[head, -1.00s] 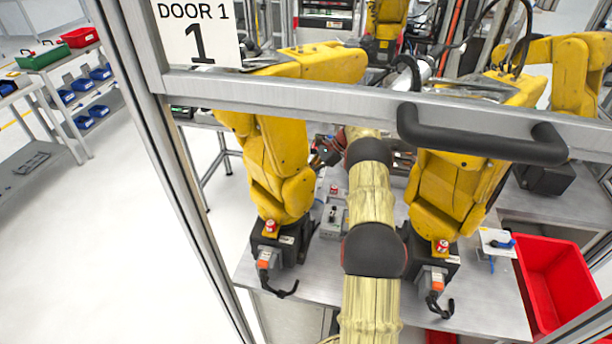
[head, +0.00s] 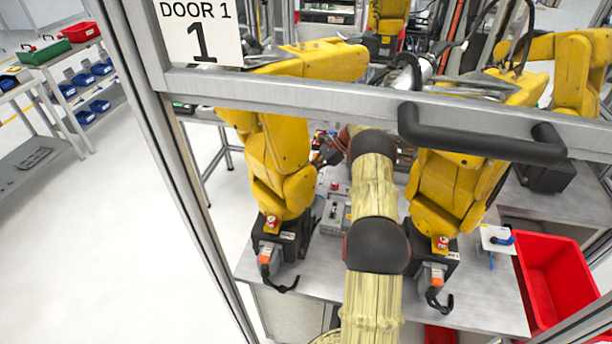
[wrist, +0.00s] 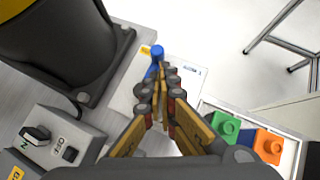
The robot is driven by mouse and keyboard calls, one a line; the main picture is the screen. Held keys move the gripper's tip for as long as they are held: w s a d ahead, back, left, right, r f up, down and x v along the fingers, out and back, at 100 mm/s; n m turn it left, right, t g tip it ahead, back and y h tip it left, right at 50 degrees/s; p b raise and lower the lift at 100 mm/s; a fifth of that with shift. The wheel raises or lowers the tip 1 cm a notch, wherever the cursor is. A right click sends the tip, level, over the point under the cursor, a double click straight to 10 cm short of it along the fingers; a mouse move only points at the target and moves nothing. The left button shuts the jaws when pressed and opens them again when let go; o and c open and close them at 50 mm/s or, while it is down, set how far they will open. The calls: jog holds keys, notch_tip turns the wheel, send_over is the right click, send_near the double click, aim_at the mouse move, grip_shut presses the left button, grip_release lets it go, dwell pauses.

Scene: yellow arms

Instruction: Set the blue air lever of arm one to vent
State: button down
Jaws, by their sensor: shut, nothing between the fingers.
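The blue air lever (wrist: 157,52) is on a white plate (wrist: 125,98) beside the dark base of a yellow arm in the wrist view. My gripper (wrist: 168,72) is shut and empty. Its fingertips are over the plate, close to the lever, and hide part of it. I cannot tell whether they touch it. In the head view my sleeved arm hides this lever and most of my gripper. Another blue lever (head: 502,240) on a white plate (head: 492,232) shows beside the right yellow arm.
A grey control box (wrist: 50,140) with a black rotary switch (wrist: 36,134) stands nearby. A tray with a green block (wrist: 225,127) and an orange block (wrist: 267,146) is on the other side. Yellow arms (head: 280,160) (head: 445,195) flank mine. The door's crossbar (head: 300,93) and handle (head: 480,140) cross the view.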

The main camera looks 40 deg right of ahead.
jog(key=shift+v, duration=3.75)
